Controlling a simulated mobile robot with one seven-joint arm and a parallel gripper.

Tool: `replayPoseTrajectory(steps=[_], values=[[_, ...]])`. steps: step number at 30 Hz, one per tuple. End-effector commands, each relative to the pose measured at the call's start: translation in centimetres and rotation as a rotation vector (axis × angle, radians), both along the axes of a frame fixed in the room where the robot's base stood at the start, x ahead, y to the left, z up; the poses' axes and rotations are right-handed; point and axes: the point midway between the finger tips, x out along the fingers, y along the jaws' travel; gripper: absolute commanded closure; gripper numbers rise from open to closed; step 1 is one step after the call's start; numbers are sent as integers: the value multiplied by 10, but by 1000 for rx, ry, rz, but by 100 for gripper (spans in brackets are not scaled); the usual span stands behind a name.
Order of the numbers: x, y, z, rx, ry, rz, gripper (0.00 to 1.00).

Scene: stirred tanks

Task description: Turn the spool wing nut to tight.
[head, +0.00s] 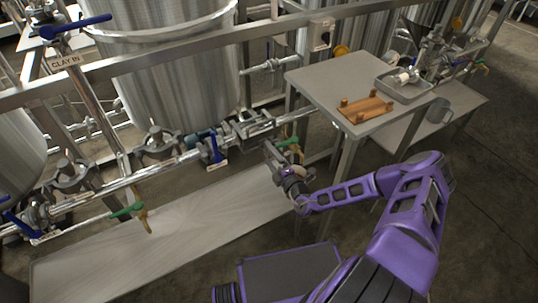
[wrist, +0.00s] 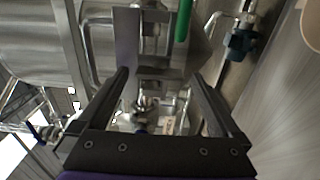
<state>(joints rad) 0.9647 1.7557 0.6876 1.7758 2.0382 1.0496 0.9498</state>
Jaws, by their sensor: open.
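My gripper (head: 273,152) is open beside the steel pipe run, at the right end of the lower pipe (head: 125,182). In the wrist view the two dark fingers of my gripper (wrist: 164,58) stand apart, with metal fittings (wrist: 148,103) seen between and beyond them. Clamps with upright nuts sit on the pipe run, one at the middle clamp (head: 158,142) and one at the left clamp (head: 72,176). I cannot tell for sure which fitting is the spool wing nut, nor its angle. The gripper hides part of the pipe end in the head view.
A steel table (head: 345,85) stands right of my gripper, with a wooden rack (head: 366,109) and a metal tray (head: 405,92). A green-handled valve (head: 287,142) is close to the gripper.

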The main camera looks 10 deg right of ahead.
Motion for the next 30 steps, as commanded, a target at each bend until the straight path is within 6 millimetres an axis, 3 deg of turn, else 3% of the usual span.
replayPoseTrajectory(steps=[18,24,30], values=[[-131,-43,0,2,5,-2,0],[-152,-50,0,0,3,0,0],[-157,-51,0,0,2,0,0]])
